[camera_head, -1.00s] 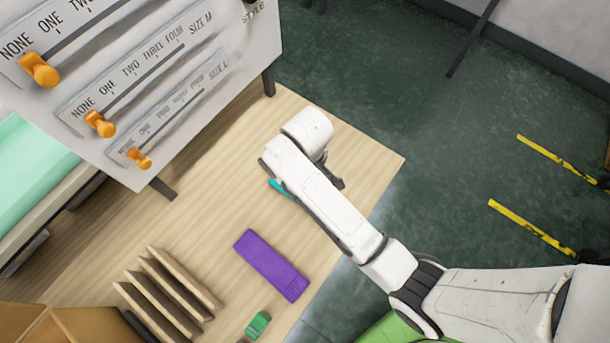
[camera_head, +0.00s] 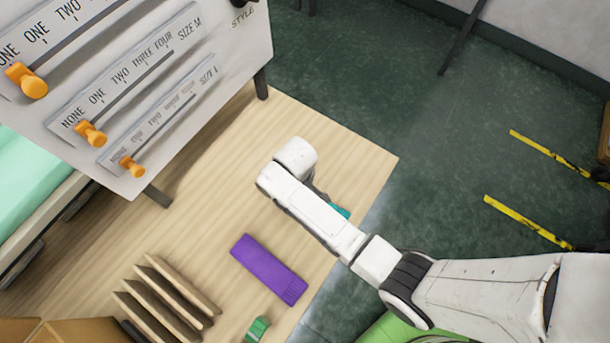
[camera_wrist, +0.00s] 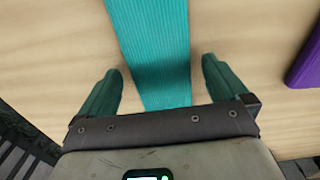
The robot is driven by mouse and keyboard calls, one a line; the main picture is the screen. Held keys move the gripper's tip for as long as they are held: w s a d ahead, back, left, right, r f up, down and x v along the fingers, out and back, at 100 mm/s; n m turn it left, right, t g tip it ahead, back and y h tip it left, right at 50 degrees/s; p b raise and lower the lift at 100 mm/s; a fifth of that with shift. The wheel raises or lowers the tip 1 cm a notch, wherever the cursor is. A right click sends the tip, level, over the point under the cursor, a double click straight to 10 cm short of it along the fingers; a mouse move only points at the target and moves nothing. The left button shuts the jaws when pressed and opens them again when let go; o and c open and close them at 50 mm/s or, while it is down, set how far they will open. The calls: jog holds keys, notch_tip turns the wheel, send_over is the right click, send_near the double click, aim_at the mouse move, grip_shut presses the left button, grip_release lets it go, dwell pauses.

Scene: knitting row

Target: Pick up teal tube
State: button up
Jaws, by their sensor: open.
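The teal tube (camera_wrist: 150,45) is a ribbed, flat-looking strip on the wooden table. In the wrist view it runs from the top edge down between the two fingers of my gripper (camera_wrist: 160,88). The fingers are apart, one on each side of the tube, with bare wood showing between each finger and the tube. The tube's near end is hidden behind the gripper body. In the head view only a small teal bit (camera_head: 340,211) shows beside my arm; my arm covers the rest and the gripper.
A purple knitted piece (camera_head: 269,270) lies left of my arm, also at the wrist view's right edge (camera_wrist: 305,60). A wooden slotted rack (camera_head: 165,300) and a green item (camera_head: 257,329) are nearby. A slider panel (camera_head: 130,90) stands at the upper left. The table's far right is clear.

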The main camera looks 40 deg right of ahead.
jog(key=shift+f, duration=0.25)
jog(key=shift+c, duration=0.4)
jog(key=c, duration=1)
jog(key=shift+o, duration=0.2)
jog(key=shift+r, duration=0.1)
